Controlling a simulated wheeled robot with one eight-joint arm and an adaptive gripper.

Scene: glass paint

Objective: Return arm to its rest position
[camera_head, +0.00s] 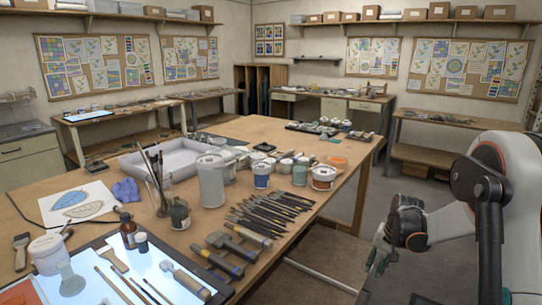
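My arm (490,200), with white and dark links and orange-red trim, is folded at the right side of the view, over the floor and beside the work table. It runs out of the picture at the right and bottom. What looks like my gripper (378,262) is a small dark shape at the lower left of the arm, apart from the table. Its fingers are too small and dark to make out, so whether it is open or shut does not show. I see nothing held in it.
Grey floor (400,185) is clear between table and back bench.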

